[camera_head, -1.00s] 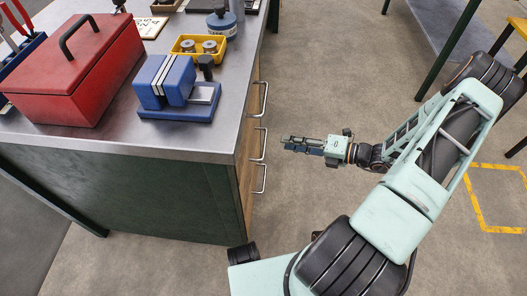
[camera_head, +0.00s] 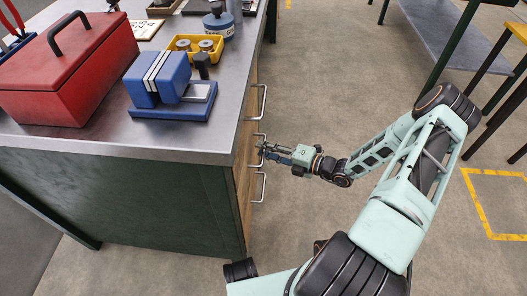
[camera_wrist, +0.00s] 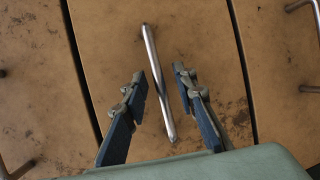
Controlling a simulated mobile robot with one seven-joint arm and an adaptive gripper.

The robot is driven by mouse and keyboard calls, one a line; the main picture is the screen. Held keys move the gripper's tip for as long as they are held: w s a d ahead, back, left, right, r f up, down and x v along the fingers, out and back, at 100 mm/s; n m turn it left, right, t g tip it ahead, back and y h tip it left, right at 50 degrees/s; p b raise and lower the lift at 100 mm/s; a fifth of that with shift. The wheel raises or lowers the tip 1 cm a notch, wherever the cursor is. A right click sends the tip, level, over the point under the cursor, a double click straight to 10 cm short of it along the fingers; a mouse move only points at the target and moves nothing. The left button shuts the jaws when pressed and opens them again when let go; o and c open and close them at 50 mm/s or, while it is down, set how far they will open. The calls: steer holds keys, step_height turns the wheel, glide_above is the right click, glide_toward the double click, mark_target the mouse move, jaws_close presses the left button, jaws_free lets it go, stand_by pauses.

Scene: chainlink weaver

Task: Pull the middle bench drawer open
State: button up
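The middle drawer front (camera_wrist: 205,45) is a scuffed tan panel that fills the centre of the wrist view, bounded by dark gaps. Its metal bar handle (camera_wrist: 150,52) runs between my two fingers in that view, with a finger on each side and a visible gap to each. My gripper (camera_wrist: 160,74) is open and not closed on the bar. In the head view my gripper (camera_head: 262,150) is at the middle handle on the bench's right side and partly covers it. The drawer looks flush with the others.
The upper handle (camera_head: 263,101) and lower handle (camera_head: 260,186) stick out above and below. The bench top (camera_head: 90,142) carries a red toolbox (camera_head: 70,75), a blue vise (camera_head: 165,85) and a yellow bin (camera_head: 187,55). The floor right of the bench is open.

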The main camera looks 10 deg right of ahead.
steer(key=shift+w+a, duration=0.25)
jaws_close()
stand_by(0.3)
